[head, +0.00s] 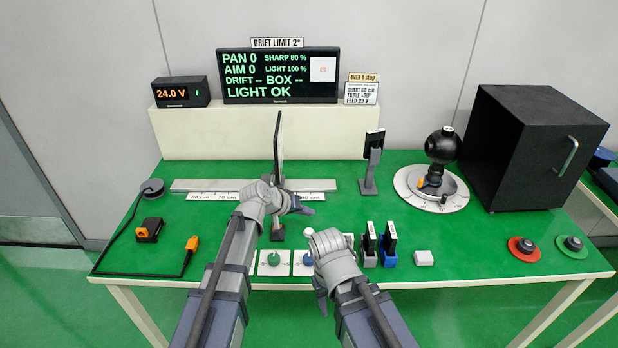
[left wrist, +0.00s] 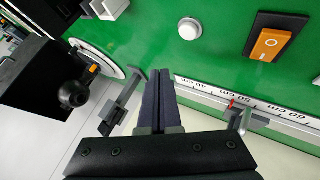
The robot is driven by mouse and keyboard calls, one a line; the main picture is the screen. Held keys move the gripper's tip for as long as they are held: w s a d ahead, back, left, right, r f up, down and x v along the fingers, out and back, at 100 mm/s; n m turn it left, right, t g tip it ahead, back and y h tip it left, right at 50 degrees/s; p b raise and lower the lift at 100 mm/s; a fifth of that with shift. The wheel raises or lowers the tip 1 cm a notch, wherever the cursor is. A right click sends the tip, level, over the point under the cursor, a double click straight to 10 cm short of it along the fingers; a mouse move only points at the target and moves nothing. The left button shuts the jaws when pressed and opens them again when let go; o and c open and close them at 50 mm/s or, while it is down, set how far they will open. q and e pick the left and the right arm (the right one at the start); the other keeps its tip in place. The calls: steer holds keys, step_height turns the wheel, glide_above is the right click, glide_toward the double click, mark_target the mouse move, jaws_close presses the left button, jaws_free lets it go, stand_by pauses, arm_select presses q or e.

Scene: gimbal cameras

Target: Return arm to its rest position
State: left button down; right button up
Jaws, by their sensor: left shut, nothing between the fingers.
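My left gripper (head: 303,204) is shut with nothing between its fingers. In the head view it is over the middle of the green table, beside the upright dark panel (head: 279,148) on the rail and above the ruler strip. Its closed dark fingers (left wrist: 158,102) fill the middle of the left wrist view.
The black ball camera (head: 441,145) stands on a round dial, left of the black box (head: 530,148). A small stand (head: 371,170) is behind my arms.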

arm_select(q)
steer(key=s+g+p, duration=0.1)
steer(key=s, duration=0.3)
steer(key=s+f+m+g+y+p, duration=0.1)
steer(key=s, duration=0.3)
steer(key=s+m+g+y+p, duration=0.1)
steer(key=s, duration=0.2)
steer(key=shift+s+d+f, duration=0.15)
steer(key=shift+s+d, duration=0.2)
steer(key=shift+s, duration=0.05)
steer(key=s+a+m+g+y+p, duration=0.1)
steer(key=s+a+g+y+p, duration=0.2)
steer(key=s, duration=1.1)
steer(key=a+y, duration=0.3)
steer(key=shift+r+g, duration=0.3)
steer(key=shift+r, duration=0.1)
arm_select(e)
step_height(320, 180, up, 6)
stand_by(1.1)
